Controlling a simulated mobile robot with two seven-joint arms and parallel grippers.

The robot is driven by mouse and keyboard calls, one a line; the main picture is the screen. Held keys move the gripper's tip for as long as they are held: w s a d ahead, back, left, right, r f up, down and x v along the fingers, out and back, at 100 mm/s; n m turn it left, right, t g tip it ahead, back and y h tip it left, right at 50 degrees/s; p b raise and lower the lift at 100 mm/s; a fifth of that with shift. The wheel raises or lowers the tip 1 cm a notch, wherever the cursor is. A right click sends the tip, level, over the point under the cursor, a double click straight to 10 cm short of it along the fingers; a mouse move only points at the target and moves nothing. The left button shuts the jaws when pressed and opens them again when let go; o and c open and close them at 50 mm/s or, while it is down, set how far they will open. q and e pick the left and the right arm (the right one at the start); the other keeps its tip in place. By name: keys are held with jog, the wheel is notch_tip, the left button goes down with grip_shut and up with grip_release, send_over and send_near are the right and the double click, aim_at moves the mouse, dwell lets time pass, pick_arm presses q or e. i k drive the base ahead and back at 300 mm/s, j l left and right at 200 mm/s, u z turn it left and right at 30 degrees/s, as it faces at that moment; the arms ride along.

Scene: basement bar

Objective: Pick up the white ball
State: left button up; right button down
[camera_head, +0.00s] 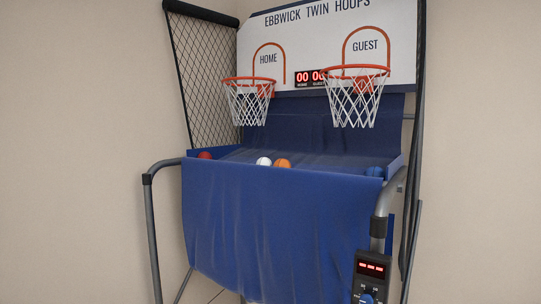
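The white ball (264,161) sits in the blue trough of a twin-hoop basketball arcade game. Only its upper part shows above the front edge of the blue cloth (270,225). An orange ball (282,163) lies just to its right, touching or very close. A red ball (205,155) is at the left end of the trough, and a blue ball (374,171) is at the right end. Neither of my grippers shows in the head view.
The left hoop (249,82) and right hoop (353,72) hang above the trough. A grey frame tube (153,235) stands at the front left. A black control box (371,277) is at the front right. Bare wall is on both sides.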

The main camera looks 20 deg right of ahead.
aim_at(264, 161)
jog(key=i+j+z, duration=0.15)
jog(key=i+j, duration=0.4)
jog(key=i+j+z, duration=0.15)
jog(key=i+j, duration=0.3)
jog(key=j, duration=0.15)
